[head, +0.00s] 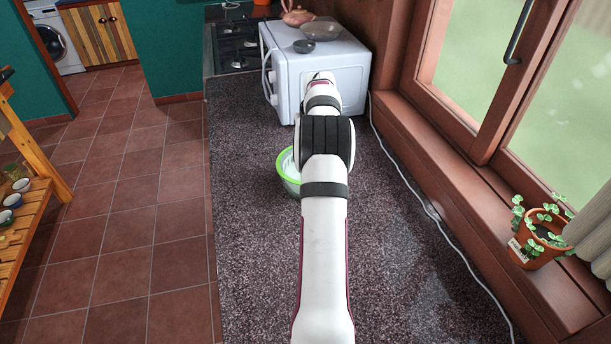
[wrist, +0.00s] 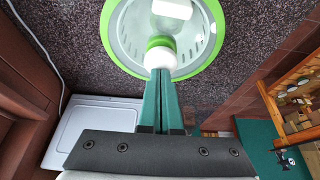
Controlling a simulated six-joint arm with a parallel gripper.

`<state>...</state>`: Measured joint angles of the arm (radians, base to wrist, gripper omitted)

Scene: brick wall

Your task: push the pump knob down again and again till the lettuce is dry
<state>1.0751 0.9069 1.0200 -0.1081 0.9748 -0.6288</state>
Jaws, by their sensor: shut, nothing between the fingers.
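The salad spinner is a bowl with a bright green rim (head: 285,178), half hidden behind my arm in the head view. In the wrist view, the spinner (wrist: 118,62) shows from above, with a pale slotted inside. A white rounded knob with a green band (wrist: 160,43) stands near its middle. My gripper (wrist: 160,72) is shut and empty, its green fingers pointing at the knob. The fingertips overlap the knob's near side in the picture; I cannot tell whether they touch it. My gripper is hidden in the head view. I cannot make out any lettuce.
The spinner stands on a dark speckled counter (head: 245,240). A white microwave (head: 345,75) with a bowl and teapot on top stands behind. A white cable (head: 410,190) runs along the window side. A potted plant (head: 540,240) is on the sill. The counter's left part is clear.

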